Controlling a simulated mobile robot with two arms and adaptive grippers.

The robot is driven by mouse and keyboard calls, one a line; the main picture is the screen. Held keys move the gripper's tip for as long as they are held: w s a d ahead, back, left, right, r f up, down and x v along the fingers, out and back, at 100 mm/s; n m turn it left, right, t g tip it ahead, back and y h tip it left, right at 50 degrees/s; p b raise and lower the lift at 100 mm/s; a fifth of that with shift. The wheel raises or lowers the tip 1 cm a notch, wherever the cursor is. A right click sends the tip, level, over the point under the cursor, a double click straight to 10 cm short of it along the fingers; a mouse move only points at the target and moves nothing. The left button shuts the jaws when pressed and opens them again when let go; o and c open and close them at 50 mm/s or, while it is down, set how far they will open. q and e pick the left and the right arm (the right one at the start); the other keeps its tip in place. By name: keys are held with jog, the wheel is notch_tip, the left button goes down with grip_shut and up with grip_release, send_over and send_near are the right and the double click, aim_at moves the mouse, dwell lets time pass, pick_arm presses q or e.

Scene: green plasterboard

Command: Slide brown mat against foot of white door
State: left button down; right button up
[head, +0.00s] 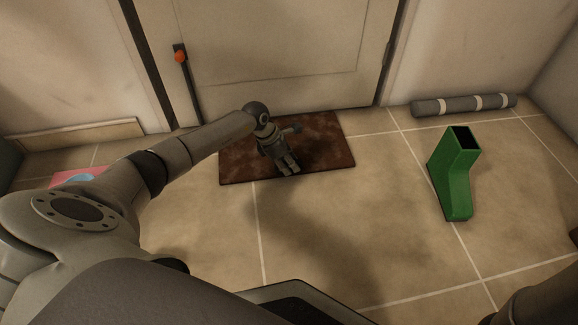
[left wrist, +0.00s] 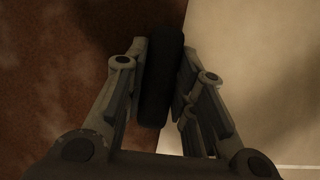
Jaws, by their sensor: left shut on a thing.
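The brown mat (head: 325,135) lies flat on the tiles at the foot of the white door (head: 280,60). Its far edge looks close to or against the door's foot at the right; my arm hides part of the left. My left gripper (head: 289,168) points down at the mat's near edge. In the left wrist view, its fingers (left wrist: 163,90) are shut on a dark rounded piece at the mat's edge, with brown mat (left wrist: 60,70) left and bare floor (left wrist: 260,70) right. My right gripper is out of view.
A green angled duct piece (head: 455,178) stands on the floor at right. A pink item with a blue patch (head: 78,178) is at left. Floor before the mat is clear.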

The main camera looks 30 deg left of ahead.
pick_arm(q)
jog(key=shift+w+a+f, duration=0.1)
jog(key=shift+w+a, duration=0.1)
jog(key=shift+a, duration=0.1)
dwell(0.4)
jog(key=shift+d, duration=0.1)
jog(key=c, duration=1.1)
grip_release()
jog(key=shift+s, duration=0.1)
jog(key=v, duration=1.2)
